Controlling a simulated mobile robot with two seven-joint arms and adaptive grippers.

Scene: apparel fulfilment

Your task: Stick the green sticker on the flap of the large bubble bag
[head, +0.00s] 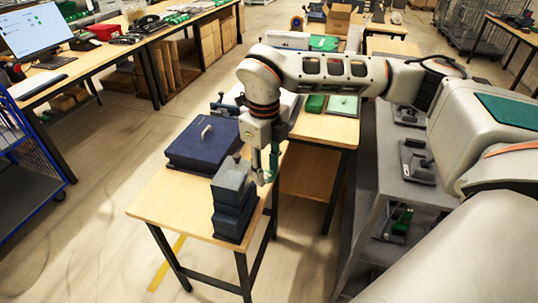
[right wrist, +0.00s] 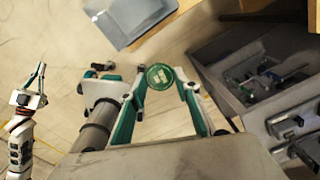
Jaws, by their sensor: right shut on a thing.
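My right gripper (head: 268,175) hangs at the right edge of the near wooden table, beside a stack of grey-blue boxes. In the right wrist view its two teal fingers (right wrist: 160,85) are shut on a round green sticker (right wrist: 160,76) with a pale print, held at the fingertips. I cannot make out the sticker in the head view. At the left of the right wrist view, a white and grey arm end (right wrist: 28,105) looks like my left gripper; its jaws are too small to judge. I cannot pick out the large bubble bag or its flap in either view.
The near table (head: 155,205) bears a dark blue case (head: 210,145) and the stacked boxes (head: 232,200). Behind it, another table (head: 325,128) holds green items (head: 343,105). A grey shelf (head: 372,170) stands to the right.

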